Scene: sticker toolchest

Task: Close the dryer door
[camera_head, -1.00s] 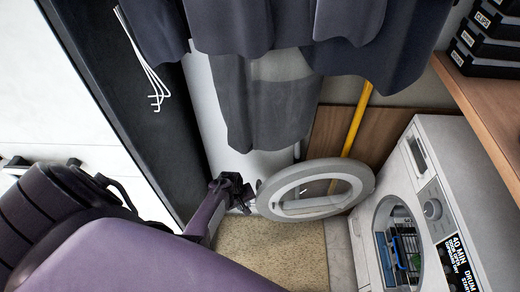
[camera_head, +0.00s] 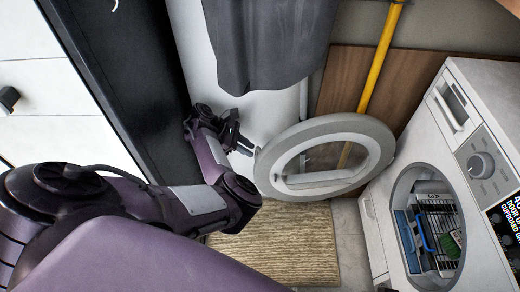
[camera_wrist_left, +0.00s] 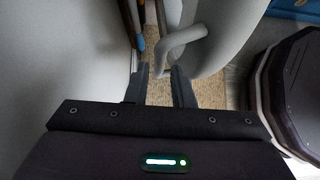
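The round dryer door (camera_head: 330,127), a pale grey ring with a glass middle, stands wide open to the left of the white dryer (camera_head: 425,148). The dryer's opening is uncovered. My left gripper (camera_head: 241,143) is just left of the door's free edge. In the left wrist view, my left gripper's (camera_wrist_left: 162,86) two dark fingers are apart with nothing between them. A curved grey door handle (camera_wrist_left: 182,42) lies just beyond the fingertips, nearer the right finger; I cannot tell if they touch. My right gripper is not in view.
A blue basket and a wire rack (camera_head: 437,225) show inside the drum. A grey garment (camera_head: 268,50) hangs above the door. A yellow pole (camera_head: 380,55) stands behind it, against a brown panel. A beige mat (camera_head: 280,245) covers the floor below. A dark panel (camera_head: 125,75) is at left.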

